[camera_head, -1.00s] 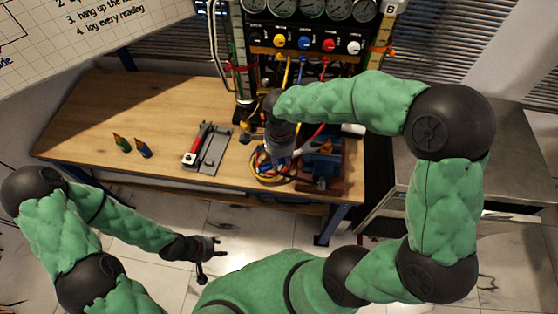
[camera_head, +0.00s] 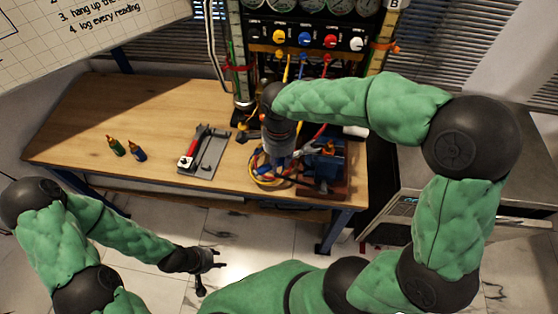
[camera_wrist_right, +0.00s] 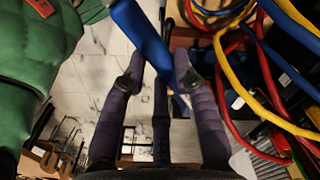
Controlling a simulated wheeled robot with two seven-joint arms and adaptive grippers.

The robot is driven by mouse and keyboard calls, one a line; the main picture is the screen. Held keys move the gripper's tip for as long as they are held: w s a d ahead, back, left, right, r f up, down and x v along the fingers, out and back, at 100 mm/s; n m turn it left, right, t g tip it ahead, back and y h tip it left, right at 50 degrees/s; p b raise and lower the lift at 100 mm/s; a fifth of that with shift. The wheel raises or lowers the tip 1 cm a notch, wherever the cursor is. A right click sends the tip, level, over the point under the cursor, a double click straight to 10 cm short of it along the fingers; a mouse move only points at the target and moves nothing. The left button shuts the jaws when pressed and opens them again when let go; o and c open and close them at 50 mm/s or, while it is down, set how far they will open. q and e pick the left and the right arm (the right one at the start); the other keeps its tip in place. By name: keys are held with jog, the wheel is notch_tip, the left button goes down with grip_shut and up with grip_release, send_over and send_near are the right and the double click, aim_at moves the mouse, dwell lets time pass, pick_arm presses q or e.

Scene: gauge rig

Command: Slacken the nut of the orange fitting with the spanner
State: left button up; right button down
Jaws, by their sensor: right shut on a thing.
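The orange fitting (camera_head: 328,148) sits at the blue vise (camera_head: 326,172) on the right of the bench; its nut is too small to make out. My right gripper (camera_head: 300,150) is beside it, partly hidden by my wrist. In the right wrist view my right gripper (camera_wrist_right: 160,80) is shut on a blue bar, which appears to be the handle of the spanner (camera_wrist_right: 143,32). Whether the spanner's jaw sits around the nut cannot be told. My left gripper (camera_head: 214,262) is empty and open in front of the bench.
Coloured hoses (camera_head: 264,172) lie coiled left of the vise and show close by in the right wrist view (camera_wrist_right: 240,60). The gauge panel (camera_head: 310,35) rises behind.

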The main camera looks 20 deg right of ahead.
aim_at(297, 155)
jog(key=shift+f, duration=0.1)
jog(key=shift+d+f+b, duration=0.4)
jog(key=shift+f+b, duration=0.3)
jog(key=shift+f, duration=0.15)
jog(key=shift+d+f+b, duration=0.35)
jog(key=shift+f+b, duration=0.3)
jog(key=shift+f, duration=0.15)
jog(key=shift+d, duration=0.2)
jog(key=shift+w+d, duration=0.15)
jog(key=shift+d, duration=0.8)
jog(key=shift+w+d, duration=0.1)
jog(key=shift+d, duration=0.95)
dwell(0.8)
jog(key=c, duration=1.7)
grip_release()
grip_shut()
